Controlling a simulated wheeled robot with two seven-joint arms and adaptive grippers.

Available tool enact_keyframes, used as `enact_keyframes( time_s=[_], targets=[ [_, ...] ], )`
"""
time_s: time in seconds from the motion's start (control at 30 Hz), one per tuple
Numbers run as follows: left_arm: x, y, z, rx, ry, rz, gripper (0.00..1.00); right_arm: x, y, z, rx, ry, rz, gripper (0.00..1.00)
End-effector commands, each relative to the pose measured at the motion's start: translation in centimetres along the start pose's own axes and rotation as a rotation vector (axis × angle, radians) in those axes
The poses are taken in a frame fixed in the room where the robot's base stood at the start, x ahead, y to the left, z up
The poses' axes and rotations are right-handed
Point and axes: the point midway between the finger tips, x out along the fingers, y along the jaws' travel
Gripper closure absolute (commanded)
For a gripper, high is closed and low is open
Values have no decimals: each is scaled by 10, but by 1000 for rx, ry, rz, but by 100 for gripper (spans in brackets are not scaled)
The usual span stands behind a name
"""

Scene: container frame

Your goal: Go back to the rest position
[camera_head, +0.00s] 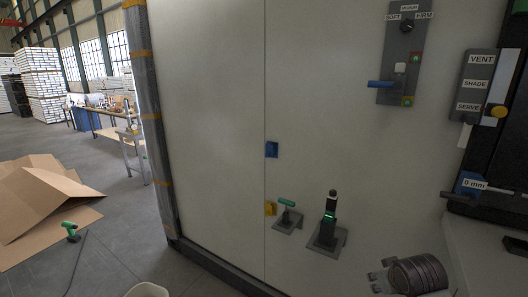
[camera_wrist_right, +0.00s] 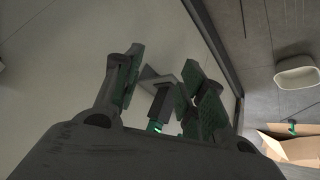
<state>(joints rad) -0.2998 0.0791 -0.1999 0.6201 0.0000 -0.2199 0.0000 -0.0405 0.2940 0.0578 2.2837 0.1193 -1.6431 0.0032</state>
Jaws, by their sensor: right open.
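My right gripper (camera_head: 378,282) shows at the bottom right of the head view, in front of the white panel (camera_head: 205,120). It is apart from the dark upright handle (camera_head: 330,222) with a green light band, which stands on a grey bracket (camera_head: 323,240) to its upper left. In the right wrist view my gripper (camera_wrist_right: 162,85) has its two green-padded fingers spread. The handle (camera_wrist_right: 159,110) and its bracket show in the gap between them, beyond the fingers, and nothing is held. My left gripper is not in view.
A green-topped handle (camera_head: 286,204) stands left of the dark one. A control plate with a blue lever (camera_head: 381,84) and a labelled box (camera_head: 476,85) are higher right. A pale bin (camera_head: 148,290) and cardboard (camera_head: 45,195) lie on the floor at left.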

Motion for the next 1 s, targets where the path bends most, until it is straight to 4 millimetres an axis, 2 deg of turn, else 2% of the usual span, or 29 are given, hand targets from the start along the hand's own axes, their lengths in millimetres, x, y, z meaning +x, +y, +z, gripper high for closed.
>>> enact_keyframes(
  time_s=[0.03, 0.23, 0.6, 0.8, 1.0],
  targets=[
    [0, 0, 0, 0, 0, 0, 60, 3, -10, 13, -7, -18, -13, 59],
    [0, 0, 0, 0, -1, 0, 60, 8, -44, 58, -30, -74, -53, 59],
    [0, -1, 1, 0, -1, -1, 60, 2, -100, 138, -53, -174, -134, 59],
    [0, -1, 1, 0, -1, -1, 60, -6, -122, 170, -55, -215, -167, 59],
    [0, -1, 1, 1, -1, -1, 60, -12, -134, 190, -54, -241, -188, 59]
  ],
)
